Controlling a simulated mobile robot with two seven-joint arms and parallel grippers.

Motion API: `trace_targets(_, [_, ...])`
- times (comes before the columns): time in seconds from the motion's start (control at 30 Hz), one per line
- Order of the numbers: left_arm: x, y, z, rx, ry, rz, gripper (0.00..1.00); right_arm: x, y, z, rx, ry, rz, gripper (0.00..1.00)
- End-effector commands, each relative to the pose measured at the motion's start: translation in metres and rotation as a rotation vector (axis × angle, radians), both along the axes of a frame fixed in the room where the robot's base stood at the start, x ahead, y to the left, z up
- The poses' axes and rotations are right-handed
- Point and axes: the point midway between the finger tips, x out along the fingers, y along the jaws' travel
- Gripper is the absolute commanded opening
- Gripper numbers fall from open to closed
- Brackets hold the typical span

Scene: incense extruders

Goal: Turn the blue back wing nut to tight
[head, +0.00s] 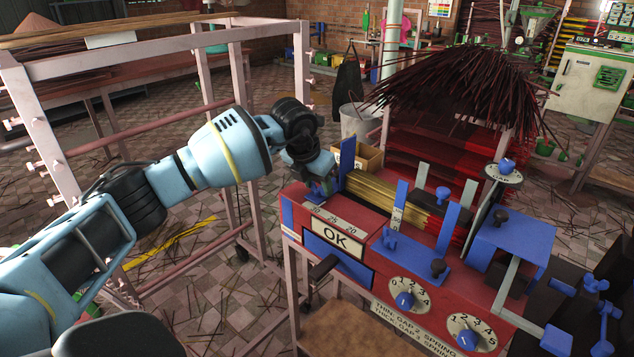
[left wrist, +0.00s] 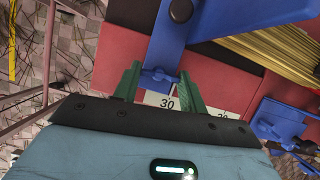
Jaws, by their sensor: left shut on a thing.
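My left gripper (head: 322,190) reaches down from the left onto the back left end of the red machine (head: 345,212). My right gripper is not in view.
A pink rack (head: 150,112) stands at the left beside my arm. Dark incense sticks (head: 465,90) fan out behind.

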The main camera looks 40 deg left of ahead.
Motion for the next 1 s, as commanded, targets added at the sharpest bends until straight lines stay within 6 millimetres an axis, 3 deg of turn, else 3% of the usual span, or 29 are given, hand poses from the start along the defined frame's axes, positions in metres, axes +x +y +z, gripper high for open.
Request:
trace_targets(0.13, [0.0,0.0,0.001,-0.001,-0.001,0.002,0.19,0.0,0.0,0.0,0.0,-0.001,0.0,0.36])
trace_targets(0.17, [0.0,0.0,0.001,-0.001,-0.001,0.002,0.44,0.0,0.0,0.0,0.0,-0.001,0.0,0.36])
trace_targets(0.3, [0.0,0.0,0.001,-0.001,-0.001,0.002,0.63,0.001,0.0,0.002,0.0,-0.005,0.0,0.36])
trace_targets(0.67, [-0.001,0.0,0.004,0.0,-0.002,0.001,0.64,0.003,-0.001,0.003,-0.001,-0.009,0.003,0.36])
trace_targets(1.0, [-0.02,0.0,0.051,0.0,-0.004,0.001,0.64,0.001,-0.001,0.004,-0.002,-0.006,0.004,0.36])
